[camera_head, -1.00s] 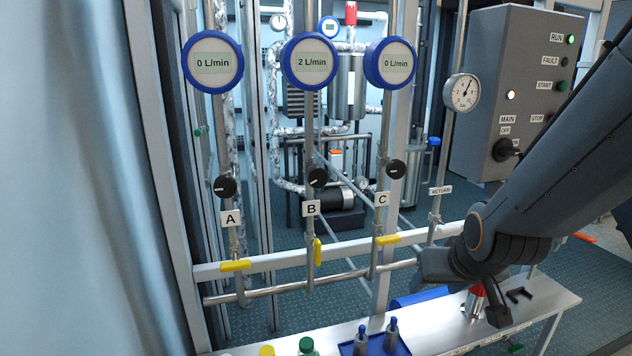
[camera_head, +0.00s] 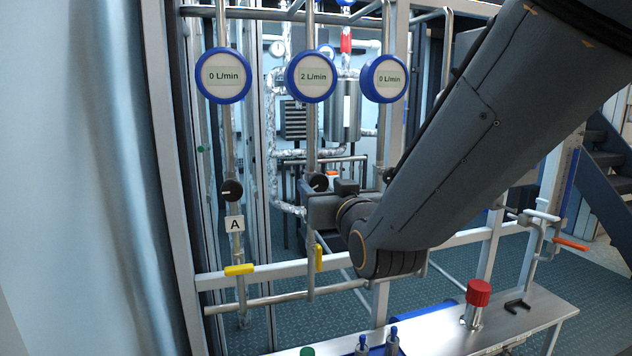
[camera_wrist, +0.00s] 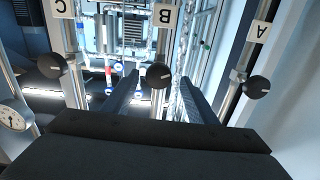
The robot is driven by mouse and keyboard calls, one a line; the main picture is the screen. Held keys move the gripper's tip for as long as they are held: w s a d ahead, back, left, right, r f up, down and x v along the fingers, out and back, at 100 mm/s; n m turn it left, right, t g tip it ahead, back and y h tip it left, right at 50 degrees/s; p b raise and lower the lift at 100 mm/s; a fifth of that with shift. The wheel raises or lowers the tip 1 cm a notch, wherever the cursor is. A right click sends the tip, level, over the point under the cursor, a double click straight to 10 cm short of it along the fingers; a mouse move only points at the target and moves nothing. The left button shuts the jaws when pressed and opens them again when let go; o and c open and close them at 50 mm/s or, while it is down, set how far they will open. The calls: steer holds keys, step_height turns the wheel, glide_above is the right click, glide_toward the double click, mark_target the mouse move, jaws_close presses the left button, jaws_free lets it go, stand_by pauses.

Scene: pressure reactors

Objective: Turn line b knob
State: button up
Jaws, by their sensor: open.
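The line B knob (camera_head: 319,183) is a black round knob with a white pointer mark, under the middle meter (camera_head: 312,76) reading 2 L/min. In the wrist view the same knob (camera_wrist: 159,75) appears between the two fingers of my gripper (camera_wrist: 159,82), below an upside-down B label (camera_wrist: 164,16). My gripper is open, with a gap visible on both sides of the knob. In the head view my gripper (camera_head: 325,208) is right at the knob and hides the B label; its fingertips are hard to make out there. I cannot tell whether the fingers reach around the knob.
Knob A (camera_head: 232,190) and knob C (camera_wrist: 51,65) flank line B. Yellow valve handles (camera_head: 239,269) sit below, the B one (camera_head: 318,258) upright. The front bench (camera_head: 440,335) holds a red-capped cylinder (camera_head: 478,305) and bottles.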

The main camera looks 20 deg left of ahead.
mark_target(319, 184)
steer(key=shift+p+x, duration=0.35)
steer(key=shift+x, duration=1.35)
steer(key=c, duration=1.1)
